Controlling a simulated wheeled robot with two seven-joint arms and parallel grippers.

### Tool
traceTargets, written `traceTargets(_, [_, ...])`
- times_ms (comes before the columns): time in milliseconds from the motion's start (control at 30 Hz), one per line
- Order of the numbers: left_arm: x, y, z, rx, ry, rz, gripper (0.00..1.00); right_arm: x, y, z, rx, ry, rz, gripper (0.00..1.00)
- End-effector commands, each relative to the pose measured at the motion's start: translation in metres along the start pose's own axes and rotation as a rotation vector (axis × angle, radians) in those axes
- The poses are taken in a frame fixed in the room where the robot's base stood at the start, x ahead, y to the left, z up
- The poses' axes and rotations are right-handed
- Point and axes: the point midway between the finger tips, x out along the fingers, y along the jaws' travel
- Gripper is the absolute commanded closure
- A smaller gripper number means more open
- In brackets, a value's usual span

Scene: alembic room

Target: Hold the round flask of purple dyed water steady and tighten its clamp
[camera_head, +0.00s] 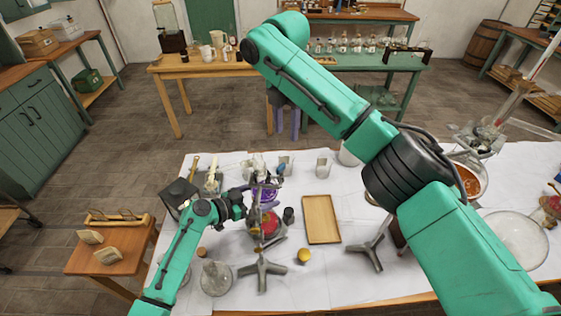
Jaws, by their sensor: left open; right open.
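My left gripper (256,190) is open and reaches the flask from the left. Its fingers are small and overlap the glass and metal fittings there, so I cannot tell whether they touch. Dark and metallic parts stand around the flask's neck; the clamp among them is too small to make out clearly.
A wooden tray (321,219), a yellow ball (304,256) and grey tripod bases (263,274) lie nearby. A glass dome (515,240) is at right. Clear cloth shows around the tray.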

Motion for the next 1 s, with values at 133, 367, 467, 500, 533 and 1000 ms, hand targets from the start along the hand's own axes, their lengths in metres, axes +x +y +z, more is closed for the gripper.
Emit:
traceTargets(133, [0.0,0.0,-0.001,0.001,0.001,0.0,0.0,-0.02,-0.001,-0.022,-0.058,0.068,-0.031,0.55])
traceTargets(367, [0.0,0.0,-0.001,0.001,0.001,0.0,0.0,0.018,-0.003,-0.025,-0.059,0.075,-0.034,0.55])
traceTargets(467, [0.0,0.0,-0.001,0.001,0.002,0.0,0.0,0.045,-0.004,-0.027,-0.058,0.075,-0.035,0.55])
traceTargets(500, [0.0,0.0,-0.001,0.001,0.002,0.0,0.0,0.055,-0.005,-0.028,-0.058,0.075,-0.034,0.55])
traceTargets(533, [0.0,0.0,-0.001,0.001,0.002,0.0,0.0,0.063,-0.005,-0.028,-0.058,0.075,-0.034,0.55])
traceTargets(1000, [0.0,0.0,-0.001,0.001,0.002,0.0,0.0,0.098,-0.005,-0.031,-0.057,0.072,-0.029,0.55])
